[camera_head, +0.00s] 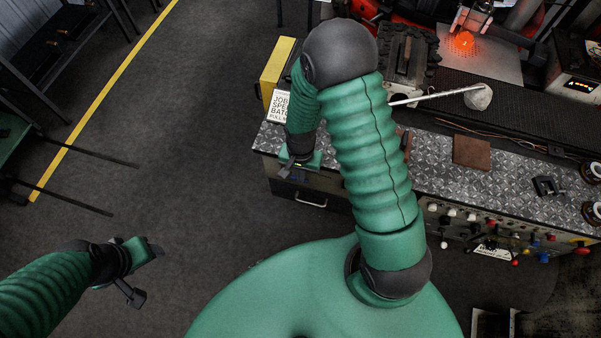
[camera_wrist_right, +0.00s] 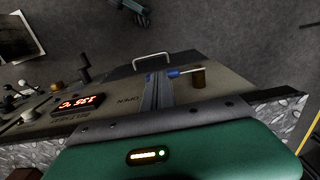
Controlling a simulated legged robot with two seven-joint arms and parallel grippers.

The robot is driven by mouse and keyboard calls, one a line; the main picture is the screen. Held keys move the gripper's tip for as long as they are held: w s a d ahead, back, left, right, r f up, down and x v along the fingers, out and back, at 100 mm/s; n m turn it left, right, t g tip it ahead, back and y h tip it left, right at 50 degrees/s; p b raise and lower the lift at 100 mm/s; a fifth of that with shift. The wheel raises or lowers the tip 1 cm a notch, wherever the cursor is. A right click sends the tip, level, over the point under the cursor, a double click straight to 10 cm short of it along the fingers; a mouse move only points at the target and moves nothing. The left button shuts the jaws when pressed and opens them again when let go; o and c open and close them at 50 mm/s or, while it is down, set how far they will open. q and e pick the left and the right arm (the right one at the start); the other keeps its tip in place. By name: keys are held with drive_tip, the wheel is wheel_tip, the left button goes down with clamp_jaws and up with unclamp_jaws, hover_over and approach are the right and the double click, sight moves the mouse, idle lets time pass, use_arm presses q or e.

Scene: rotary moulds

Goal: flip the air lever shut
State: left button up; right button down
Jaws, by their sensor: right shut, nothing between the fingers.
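The air lever (camera_wrist_right: 186,72) shows in the right wrist view as a short pale bar with a blue end, joined to a brass-brown fitting (camera_wrist_right: 199,78) on the front panel of the bench. My right gripper (camera_wrist_right: 158,88) is shut and empty. Its fingertips are just left of the lever's blue end; I cannot tell whether they touch. In the head view, my right gripper (camera_head: 287,168) is low at the bench's left front, and a small blue spot, perhaps the lever, shows just below it. My left gripper (camera_head: 142,270) is open and empty over the floor.
A drawer handle (camera_wrist_right: 152,57) and a red-lit display (camera_wrist_right: 78,103) are on the panel near my right gripper. Open floor lies left.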

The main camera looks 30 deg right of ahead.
drive_tip(key=shift+s+d+f+b, duration=0.2)
drive_tip(key=shift+s+f+b, duration=0.05)
drive_tip(key=shift+f, duration=0.5)
drive_tip(key=shift+s+d+f+b, duration=0.15)
drive_tip(key=shift+s+f+b, duration=0.1)
drive_tip(key=shift+f, duration=0.45)
drive_tip(key=shift+w, duration=0.1)
drive_tip(key=shift+r, duration=0.15)
drive_tip(key=shift+r+p, duration=0.75)
drive_tip(key=shift+p, duration=0.1)
